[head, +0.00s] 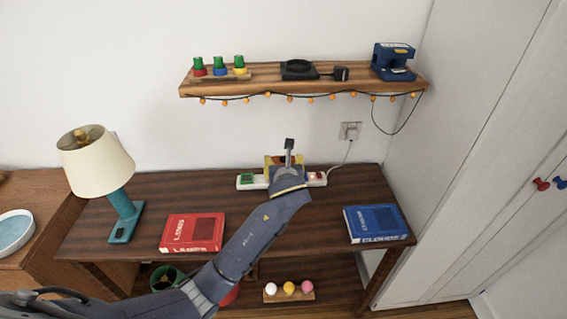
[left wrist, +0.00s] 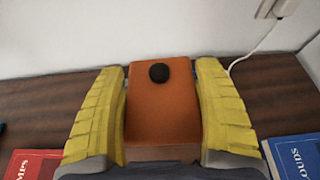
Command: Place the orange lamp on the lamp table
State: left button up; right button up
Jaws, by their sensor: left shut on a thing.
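My left gripper (head: 286,164) is over the back middle of the dark wooden table (head: 290,220). In the left wrist view its yellow fingers (left wrist: 162,110) are shut on an orange block (left wrist: 163,110) with a round black knob on top. In the head view my gripper mostly hides this block. I cannot tell whether it is part of an orange lamp or how high it is above the table. A lamp with a teal base and cream shade (head: 96,160) stands at the table's left end. My right gripper is not in view.
A red book (head: 193,232) and a blue book (head: 375,223) lie on the table. White pieces with green (head: 248,181) and red (head: 317,178) tops flank my gripper. A shelf (head: 290,85) with hanging string lights (head: 290,98) is above. The table's front middle-right is clear.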

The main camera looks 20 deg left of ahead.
pick_arm(q)
jog(key=o, duration=1.6)
jog(key=shift+f, duration=0.1)
jog(key=shift+r, duration=0.2)
jog(key=v, duration=1.2)
jog(key=shift+f, duration=0.1)
